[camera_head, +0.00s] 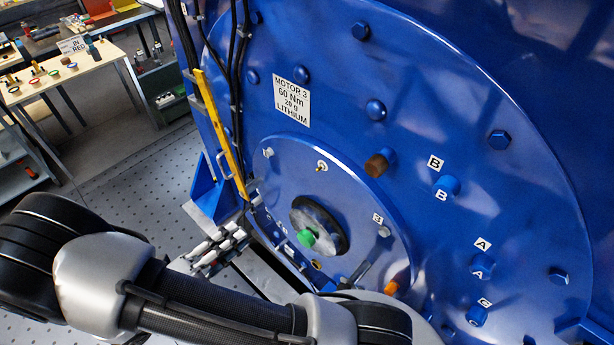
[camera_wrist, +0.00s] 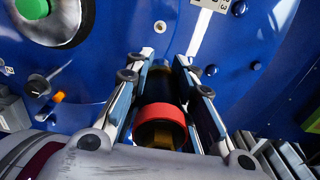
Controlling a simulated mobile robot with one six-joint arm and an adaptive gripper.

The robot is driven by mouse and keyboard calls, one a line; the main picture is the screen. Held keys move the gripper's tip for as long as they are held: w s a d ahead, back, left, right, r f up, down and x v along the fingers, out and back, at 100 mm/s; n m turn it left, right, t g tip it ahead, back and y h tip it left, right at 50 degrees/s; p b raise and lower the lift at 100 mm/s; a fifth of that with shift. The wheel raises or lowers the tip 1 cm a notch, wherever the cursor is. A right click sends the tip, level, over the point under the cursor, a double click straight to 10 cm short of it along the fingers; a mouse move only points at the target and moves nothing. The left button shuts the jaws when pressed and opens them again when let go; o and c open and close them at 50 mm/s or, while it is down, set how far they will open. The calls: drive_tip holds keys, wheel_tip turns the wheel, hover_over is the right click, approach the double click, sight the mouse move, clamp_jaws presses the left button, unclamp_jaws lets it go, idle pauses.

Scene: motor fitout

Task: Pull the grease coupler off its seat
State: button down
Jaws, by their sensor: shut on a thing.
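In the wrist view, my gripper (camera_wrist: 161,70) reaches toward the blue motor face, one finger on each side of a dark cylindrical fitting with a red collar, which I take as the grease coupler (camera_wrist: 162,113). The gripper is shut on it. The coupler's far end is hidden between the fingertips, so I cannot tell whether it still touches its seat.
The blue motor face (camera_head: 440,110) carries bolts, lettered labels and a sign (camera_head: 292,100). A green knob (camera_head: 306,238) sits at the hub. An orange part (camera_head: 390,287) sticks out below right. A yellow bar (camera_head: 220,130) stands at the left. A bench (camera_head: 75,72) is farther back.

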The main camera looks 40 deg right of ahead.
drive_tip(key=shift+s+a, duration=0.1)
drive_tip(key=shift+a, duration=1.05)
